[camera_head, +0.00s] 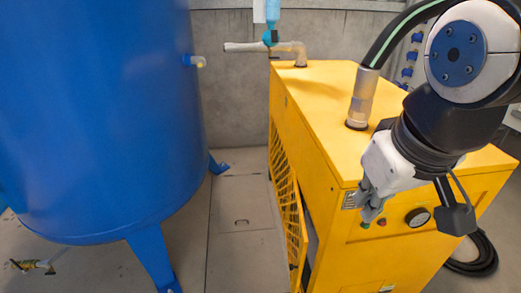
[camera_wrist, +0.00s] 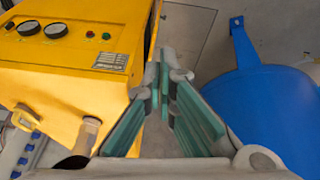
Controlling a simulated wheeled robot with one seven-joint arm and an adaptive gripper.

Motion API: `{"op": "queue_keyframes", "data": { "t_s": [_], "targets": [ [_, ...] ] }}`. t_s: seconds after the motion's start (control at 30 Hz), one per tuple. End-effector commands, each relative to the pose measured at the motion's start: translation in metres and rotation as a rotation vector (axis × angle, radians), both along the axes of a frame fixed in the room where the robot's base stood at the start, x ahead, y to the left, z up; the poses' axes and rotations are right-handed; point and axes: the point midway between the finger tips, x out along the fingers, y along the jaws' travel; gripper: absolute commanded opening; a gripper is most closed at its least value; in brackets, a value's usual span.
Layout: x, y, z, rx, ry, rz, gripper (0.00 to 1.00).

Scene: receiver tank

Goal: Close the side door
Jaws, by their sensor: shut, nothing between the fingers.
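The side door (camera_head: 284,190) is a yellow slatted panel on the left side of the yellow machine (camera_head: 335,110). It stands ajar, with a dark gap between its near edge and the machine's body. My gripper (camera_head: 369,213) is at the machine's front face, near the upper left corner, to the right of the door and apart from it. In the wrist view my gripper (camera_wrist: 170,62) shows its fingers together and empty, beside the machine's corner (camera_wrist: 140,75). A narrow yellow strip beyond that corner may be the door's edge; most of the door is hidden there.
A large blue tank (camera_head: 95,110) on legs stands to the left, with a strip of bare floor (camera_head: 240,225) between it and the machine. Gauges (camera_head: 417,217) and buttons sit on the machine's front. A hose and pipes rise from its top. A black hose (camera_head: 475,257) lies at right.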

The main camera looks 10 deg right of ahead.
Motion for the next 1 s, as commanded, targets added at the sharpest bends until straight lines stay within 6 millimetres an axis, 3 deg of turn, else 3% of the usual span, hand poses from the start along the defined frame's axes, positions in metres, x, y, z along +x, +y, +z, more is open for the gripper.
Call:
{"op": "queue_keyframes", "data": {
  "t_s": [0.27,0.47,0.77,1.0],
  "targets": [
    [0.046,0.003,-0.031,-0.093,0.115,0.121,0.0],
    [0.101,0.011,-0.074,-0.204,0.247,0.275,0.0],
    [0.181,0.032,-0.154,-0.376,0.445,0.524,0.0],
    [0.237,0.057,-0.236,-0.509,0.6,0.728,0.0]
  ]
}}
